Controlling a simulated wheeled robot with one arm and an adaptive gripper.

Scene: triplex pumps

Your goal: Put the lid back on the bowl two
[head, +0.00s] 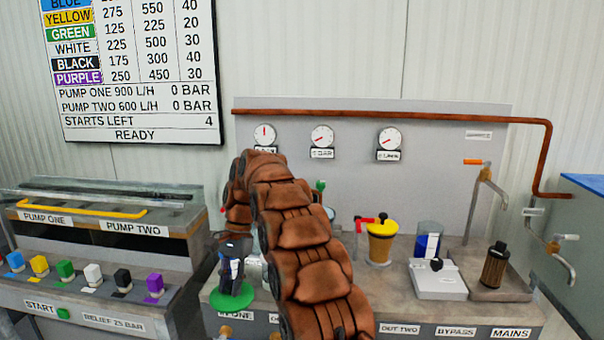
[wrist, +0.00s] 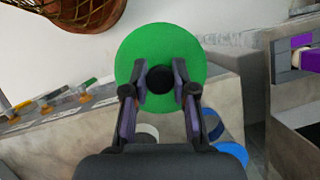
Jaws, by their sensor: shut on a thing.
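The green round lid (head: 232,297) hangs from my gripper (head: 234,262), roughly level, over the left part of the grey bench. In the wrist view the lid (wrist: 160,38) is face on, and my gripper (wrist: 163,84) is shut on its black knob (wrist: 160,79). No label naming bowl two can be read. A clear vessel with blue inside (head: 429,240) stands right of the yellow pot. Part of another pale vessel (head: 264,270) shows behind my arm, mostly hidden. I cannot tell which one is bowl two.
A yellow pot (head: 380,242) with a red valve, a white box (head: 438,279) and a dark brown cylinder (head: 494,266) stand right of my arm. A panel with coloured knobs (head: 64,270) is at left. Gauges (head: 322,137) and copper pipe (head: 390,117) line the back panel.

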